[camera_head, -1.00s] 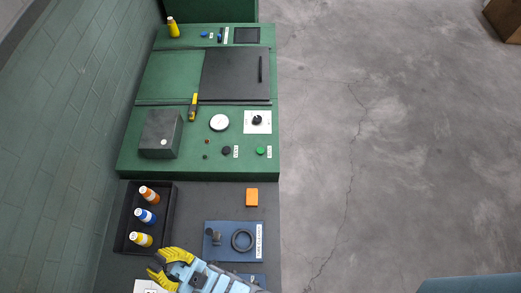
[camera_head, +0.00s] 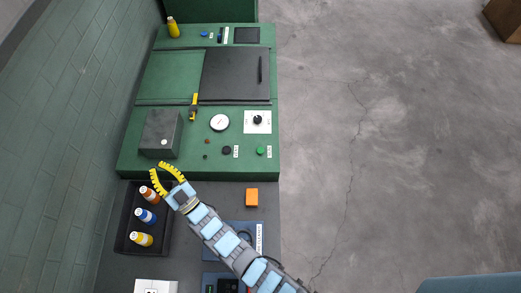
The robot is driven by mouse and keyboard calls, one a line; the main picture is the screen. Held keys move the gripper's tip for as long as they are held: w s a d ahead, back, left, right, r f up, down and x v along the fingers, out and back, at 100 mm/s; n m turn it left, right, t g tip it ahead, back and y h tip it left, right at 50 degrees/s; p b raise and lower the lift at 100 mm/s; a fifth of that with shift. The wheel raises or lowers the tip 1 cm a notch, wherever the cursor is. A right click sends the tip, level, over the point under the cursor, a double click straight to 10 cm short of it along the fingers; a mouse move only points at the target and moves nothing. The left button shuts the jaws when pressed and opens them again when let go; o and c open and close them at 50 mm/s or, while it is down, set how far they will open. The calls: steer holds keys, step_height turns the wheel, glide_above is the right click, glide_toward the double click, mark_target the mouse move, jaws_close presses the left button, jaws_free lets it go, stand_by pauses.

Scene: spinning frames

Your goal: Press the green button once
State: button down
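The green button (camera_head: 260,151) is a small round knob at the right front of the green machine top (camera_head: 200,168), with a white label beside it. A dark button (camera_head: 227,151) sits to its left. My gripper (camera_head: 160,178) has yellow fingers spread apart with nothing between them. Nothing hides the green button.
A grey box (camera_head: 159,135) stands on the green top, left of a white dial (camera_head: 219,123) and a black knob (camera_head: 257,120). The black tray (camera_head: 125,235) holds several capped bottles.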

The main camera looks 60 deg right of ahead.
steer(key=d+f+m+g, duration=0.1)
steer(key=d+f+g, duration=0.4)
steer(key=d+f, duration=0.55)
steer(key=d+f+m+g, duration=0.1)
steer(key=d+f+g, duration=0.55)
steer(key=d, duration=0.75)
steer(key=m+g+y, duration=0.3)
steer(key=g+y, duration=0.1)
steer(key=y, duration=0.5)
glide_above(258, 150)
steer(key=shift+f, duration=2.3)
steer(key=shift+p, duration=0.35)
steer(key=shift+f, duration=0.15)
step_height(258, 150, down, 7)
steer(key=b, duration=0.5)
steer(key=shift+b, duration=0.35)
steer(key=shift+f+b, duration=0.85)
steer(key=shift+b, duration=0.15)
